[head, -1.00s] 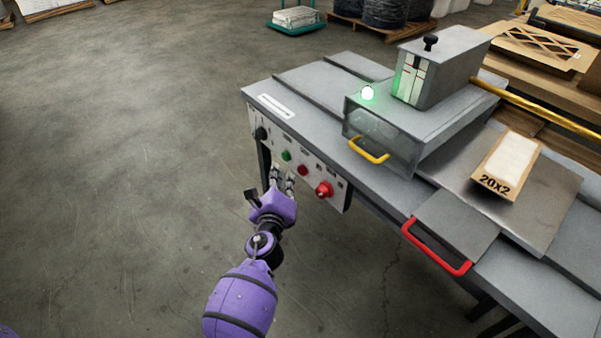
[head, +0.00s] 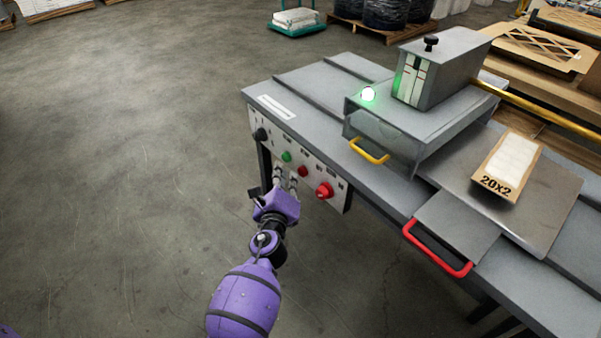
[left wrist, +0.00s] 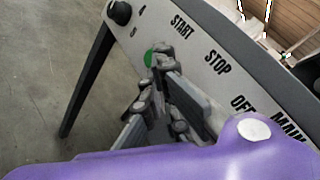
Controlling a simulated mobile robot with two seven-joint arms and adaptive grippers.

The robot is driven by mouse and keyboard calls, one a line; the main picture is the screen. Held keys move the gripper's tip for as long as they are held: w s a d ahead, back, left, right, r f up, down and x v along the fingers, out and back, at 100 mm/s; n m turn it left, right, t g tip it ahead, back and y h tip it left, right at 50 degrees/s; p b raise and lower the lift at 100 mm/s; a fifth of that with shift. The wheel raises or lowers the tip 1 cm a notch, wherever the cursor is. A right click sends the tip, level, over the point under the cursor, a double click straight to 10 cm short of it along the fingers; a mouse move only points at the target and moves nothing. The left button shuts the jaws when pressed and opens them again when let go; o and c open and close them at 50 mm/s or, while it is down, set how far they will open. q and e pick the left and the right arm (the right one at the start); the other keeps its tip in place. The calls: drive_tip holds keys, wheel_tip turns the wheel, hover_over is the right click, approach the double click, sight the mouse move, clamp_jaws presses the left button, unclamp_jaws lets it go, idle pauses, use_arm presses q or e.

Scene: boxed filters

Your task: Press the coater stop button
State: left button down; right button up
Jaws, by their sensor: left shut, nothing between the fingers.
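The coater's control panel (head: 318,180) is on the front side of the grey machine. It carries a small red button (head: 303,171) between a green button (head: 287,156) and a larger red knob (head: 324,190). The left wrist view shows the labels START, STOP, OFF and MAIN, with the green button (left wrist: 149,58) partly behind my fingers. The red button is hidden there. My left gripper (head: 286,176) is shut and empty, its fingertips close to the panel, just below and left of the red button in the head view. I cannot tell whether they touch. My right gripper is not in view.
A black knob (head: 261,134) is at the panel's left end. A lit lamp (head: 368,94) glows on the coater housing. A yellow handle (head: 369,151) and a red handle (head: 436,250) stick out in front. A boxed filter (head: 508,165) lies on top. The floor at left is clear.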

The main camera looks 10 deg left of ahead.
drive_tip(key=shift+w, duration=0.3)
use_arm(q)
drive_tip(key=shift+w+d, duration=0.1)
drive_tip(key=shift+w+d, duration=0.15)
drive_tip(key=shift+w, duration=0.1)
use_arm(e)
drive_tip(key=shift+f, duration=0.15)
use_arm(q)
drive_tip(key=shift+w+d, duration=0.1)
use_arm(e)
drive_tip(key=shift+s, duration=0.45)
use_arm(q)
drive_tip(key=shift+w+d, duration=0.15)
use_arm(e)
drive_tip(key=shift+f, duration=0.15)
use_arm(q)
drive_tip(key=shift+w+d+b, duration=0.1)
drive_tip(key=shift+w+b, duration=0.05)
drive_tip(key=shift+b, duration=0.15)
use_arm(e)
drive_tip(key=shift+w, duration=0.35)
use_arm(q)
drive_tip(key=shift+s+a, duration=0.55)
drive_tip(key=shift+s, duration=0.2)
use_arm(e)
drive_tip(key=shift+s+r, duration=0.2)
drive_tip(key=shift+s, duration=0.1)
